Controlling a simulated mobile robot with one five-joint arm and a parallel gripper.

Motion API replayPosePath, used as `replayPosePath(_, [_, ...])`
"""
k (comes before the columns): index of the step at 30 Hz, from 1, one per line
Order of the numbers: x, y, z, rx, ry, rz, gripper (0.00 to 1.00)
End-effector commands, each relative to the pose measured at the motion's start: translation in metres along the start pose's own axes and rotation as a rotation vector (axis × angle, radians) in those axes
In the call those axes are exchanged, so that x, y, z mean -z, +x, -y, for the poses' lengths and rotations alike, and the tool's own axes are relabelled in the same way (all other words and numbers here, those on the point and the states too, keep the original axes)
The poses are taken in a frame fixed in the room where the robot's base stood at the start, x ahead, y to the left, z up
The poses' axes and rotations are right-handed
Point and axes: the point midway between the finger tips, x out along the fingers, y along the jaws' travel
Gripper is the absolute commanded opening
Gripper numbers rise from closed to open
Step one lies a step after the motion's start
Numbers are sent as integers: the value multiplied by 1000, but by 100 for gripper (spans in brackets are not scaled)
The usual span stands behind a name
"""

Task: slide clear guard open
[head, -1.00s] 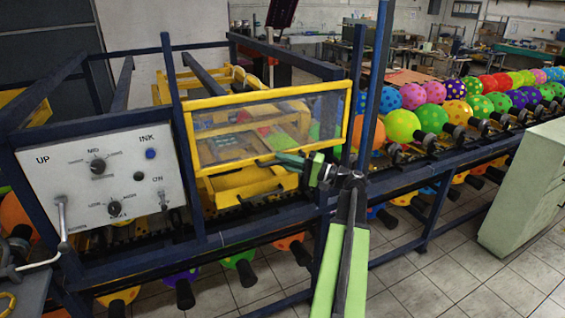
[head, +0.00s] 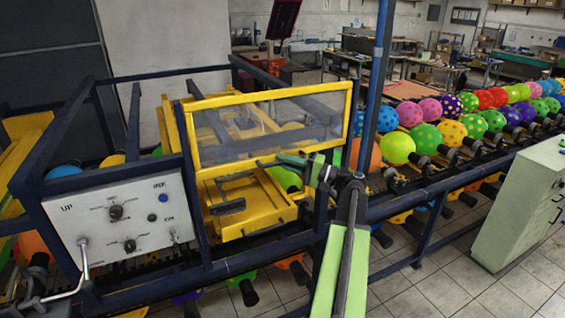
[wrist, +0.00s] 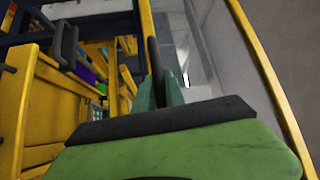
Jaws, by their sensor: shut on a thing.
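The clear guard (head: 265,132) is a see-through panel in a yellow frame on the front of the printing machine. It is raised, with its lower edge above the yellow print carriage (head: 262,203). My gripper (head: 279,161) reaches the guard's lower edge from the right. It is shut on the guard's dark handle (head: 266,163). In the wrist view my gripper (wrist: 168,92) has its green fingers around the dark handle bar (wrist: 154,60). The clear guard (wrist: 225,50) fills the upper right there. The far finger is partly hidden.
A white control panel (head: 120,220) with knobs and a lever stands left of the guard. Dark blue posts and rails frame the machine, with a blue upright (head: 378,75) close right of my gripper. Colourful balloons (head: 425,137) line the conveyor. A pale green cabinet (head: 520,205) stands right.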

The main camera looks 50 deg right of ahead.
Motion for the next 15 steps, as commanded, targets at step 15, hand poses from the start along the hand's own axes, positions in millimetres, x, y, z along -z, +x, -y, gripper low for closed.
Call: replayPosePath(15, [0,-4,-1,-3,0,-2,23])
